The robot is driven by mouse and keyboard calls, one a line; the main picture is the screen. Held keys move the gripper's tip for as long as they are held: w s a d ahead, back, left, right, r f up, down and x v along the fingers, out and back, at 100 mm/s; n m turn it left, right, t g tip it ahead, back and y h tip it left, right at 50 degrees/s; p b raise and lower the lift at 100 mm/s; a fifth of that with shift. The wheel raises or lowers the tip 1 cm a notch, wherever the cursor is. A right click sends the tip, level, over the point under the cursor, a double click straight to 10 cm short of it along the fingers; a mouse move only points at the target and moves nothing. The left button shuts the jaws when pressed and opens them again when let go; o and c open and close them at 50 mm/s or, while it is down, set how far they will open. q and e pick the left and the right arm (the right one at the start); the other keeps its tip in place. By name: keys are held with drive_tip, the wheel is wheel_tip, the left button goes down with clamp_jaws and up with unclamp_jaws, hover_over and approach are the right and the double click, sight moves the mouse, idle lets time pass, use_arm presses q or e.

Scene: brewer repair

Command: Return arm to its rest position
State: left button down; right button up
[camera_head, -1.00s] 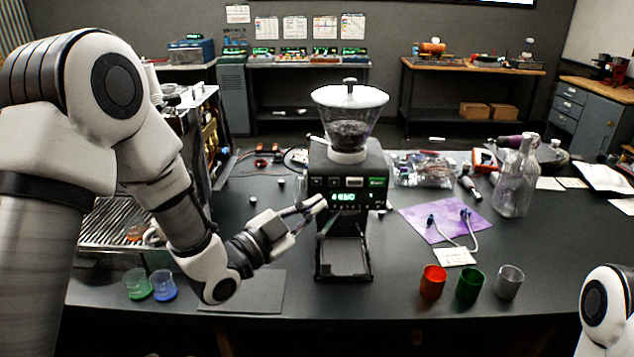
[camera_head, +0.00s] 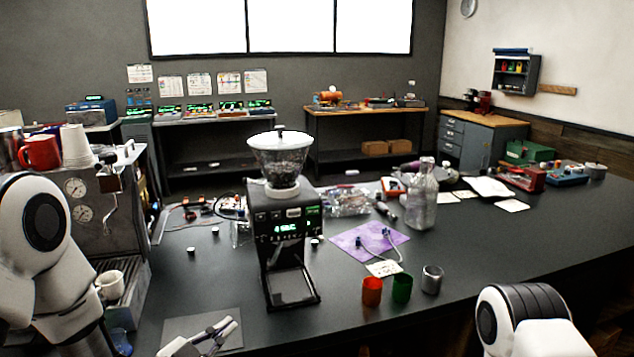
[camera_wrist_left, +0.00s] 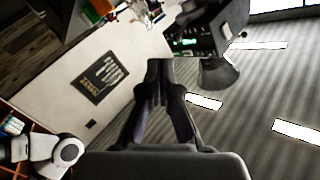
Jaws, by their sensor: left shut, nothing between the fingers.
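My left gripper (camera_head: 222,330) is low in the head view, over the grey mat at the near edge of the table. Its fingers are shut with nothing between them; they also show together in the left wrist view (camera_wrist_left: 158,80). The black coffee grinder (camera_head: 285,235) stands upright to the right of the gripper, apart from it. Its clear hopper (camera_head: 280,160) holds beans under a white lid. The grinder also shows tilted in the wrist view (camera_wrist_left: 210,32). My right arm shows at the lower right of the head view; its gripper is out of view.
An espresso machine (camera_head: 88,210) with a red mug (camera_head: 40,152) on top stands at the left. Red (camera_head: 372,291), green (camera_head: 402,288) and metal (camera_head: 432,279) cups stand right of the grinder. A glass bottle (camera_head: 422,205) stands behind them.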

use_arm(q)
drive_tip(key=s+a+f+n+g+y, duration=0.1)
drive_tip(key=s+f+n+g+y, duration=0.15)
drive_tip(key=s+f, duration=0.65)
drive_tip(key=s+a+f+n+g+y, duration=0.2)
drive_tip(key=s+f+g, duration=0.25)
drive_tip(key=f, duration=0.95)
drive_tip(key=s+a+f+n+g+y, duration=0.2)
drive_tip(key=s+f+n+g, duration=0.2)
drive_tip(key=s, duration=0.5)
drive_tip(key=s+a+f+n+g+y, duration=0.2)
drive_tip(key=s+a+f+n+g, duration=0.1)
drive_tip(key=s, duration=0.7)
drive_tip(key=shift+a+f+n+g, duration=0.2)
drive_tip(key=shift+f+n+g, duration=0.3)
drive_tip(key=shift+n, duration=0.15)
